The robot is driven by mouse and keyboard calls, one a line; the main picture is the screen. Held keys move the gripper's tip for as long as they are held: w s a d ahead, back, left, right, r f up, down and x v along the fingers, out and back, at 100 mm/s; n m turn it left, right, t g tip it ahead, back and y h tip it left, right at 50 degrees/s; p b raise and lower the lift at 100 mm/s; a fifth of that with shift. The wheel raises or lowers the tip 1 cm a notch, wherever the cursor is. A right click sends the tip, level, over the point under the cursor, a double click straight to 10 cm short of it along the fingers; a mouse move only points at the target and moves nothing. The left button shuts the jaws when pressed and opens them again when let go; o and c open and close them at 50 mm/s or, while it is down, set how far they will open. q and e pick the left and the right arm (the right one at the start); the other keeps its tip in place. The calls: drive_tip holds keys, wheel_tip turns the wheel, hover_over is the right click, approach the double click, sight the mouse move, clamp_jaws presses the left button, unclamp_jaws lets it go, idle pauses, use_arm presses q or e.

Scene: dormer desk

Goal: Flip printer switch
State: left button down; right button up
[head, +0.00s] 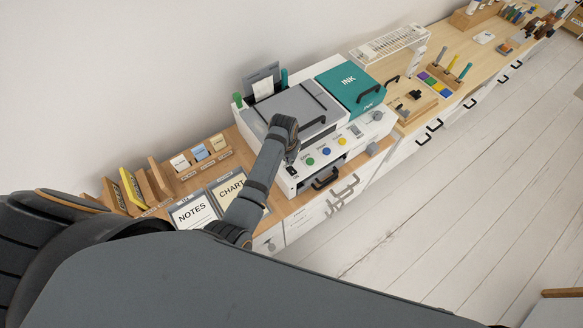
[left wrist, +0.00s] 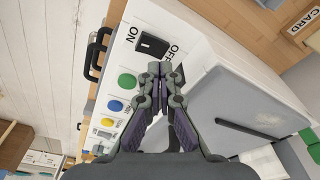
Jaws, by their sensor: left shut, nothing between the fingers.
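The printer (head: 326,158) is a white box on the desk with a grey lid and a teal INK lid. Its black rocker switch (left wrist: 152,45) sits at one end of the front panel in the left wrist view, between the labels ON and OFF. The switch also shows small in the head view (head: 291,171). My left gripper (left wrist: 160,72) is shut and empty, its fingertips close to the OFF side of the switch. I cannot tell whether they touch it. In the head view my left gripper (head: 292,155) hangs over the panel's left end. My right gripper is out of view.
Green, blue and yellow buttons (left wrist: 115,106) line the panel beside the switch. Black handles (head: 325,180) stick out at the printer's front. NOTES (head: 193,213) and CHART boards lie left of the printer. A pen holder (head: 443,82) stands to the right. The floor in front is clear.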

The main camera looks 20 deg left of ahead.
sight(289, 168)
use_arm(q)
drive_tip(key=shift+r, duration=1.8)
